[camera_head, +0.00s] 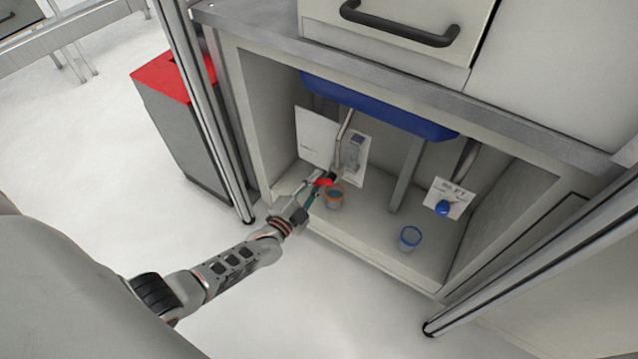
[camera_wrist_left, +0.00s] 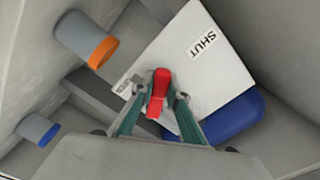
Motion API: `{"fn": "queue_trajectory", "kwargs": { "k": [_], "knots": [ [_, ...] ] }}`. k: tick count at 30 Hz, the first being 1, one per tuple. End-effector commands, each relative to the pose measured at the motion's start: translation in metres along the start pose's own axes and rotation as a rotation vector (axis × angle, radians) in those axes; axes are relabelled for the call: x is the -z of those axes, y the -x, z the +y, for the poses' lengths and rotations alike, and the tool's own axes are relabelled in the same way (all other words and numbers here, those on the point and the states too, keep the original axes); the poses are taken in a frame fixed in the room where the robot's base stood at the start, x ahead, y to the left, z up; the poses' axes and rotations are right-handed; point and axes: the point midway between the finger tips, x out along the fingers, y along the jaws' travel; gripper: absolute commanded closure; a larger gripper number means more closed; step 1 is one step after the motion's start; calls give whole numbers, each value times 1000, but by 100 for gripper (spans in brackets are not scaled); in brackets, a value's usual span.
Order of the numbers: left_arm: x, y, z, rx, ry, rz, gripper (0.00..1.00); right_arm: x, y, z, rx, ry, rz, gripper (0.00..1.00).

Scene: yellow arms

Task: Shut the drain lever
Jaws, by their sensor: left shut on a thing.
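The red drain lever (camera_head: 323,182) is on the left side of the open cabinet under the sink, near a pipe. In the left wrist view the red lever (camera_wrist_left: 160,82) sits between the two green fingers of my left gripper (camera_wrist_left: 160,94), which is shut on it. In the head view my left gripper (camera_head: 313,191) reaches into the cabinet at the lever. A white plate (camera_wrist_left: 215,70) behind the lever reads SHUT at its upper right; another label on it is partly hidden. My right gripper is not in view.
An orange-rimmed cup (camera_head: 335,197) stands close beside my gripper, and a blue-rimmed cup (camera_head: 410,238) stands further right on the cabinet floor. A blue knob (camera_head: 443,208) with its own plate is at the right. The blue basin (camera_head: 375,105) hangs above. A metal post (camera_head: 205,110) stands left.

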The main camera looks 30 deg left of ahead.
Motion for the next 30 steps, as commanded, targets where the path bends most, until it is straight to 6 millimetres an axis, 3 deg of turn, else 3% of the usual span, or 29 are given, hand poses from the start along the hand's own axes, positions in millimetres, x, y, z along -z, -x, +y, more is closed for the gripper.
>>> {"fn": "queue_trajectory", "kwargs": {
  "k": [15, 30],
  "knots": [
    [2, 1, -18, -1, -422, -4, 100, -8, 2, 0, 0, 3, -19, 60],
    [4, 2, -24, -3, -570, -4, 100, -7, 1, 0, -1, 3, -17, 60]
  ]
}}
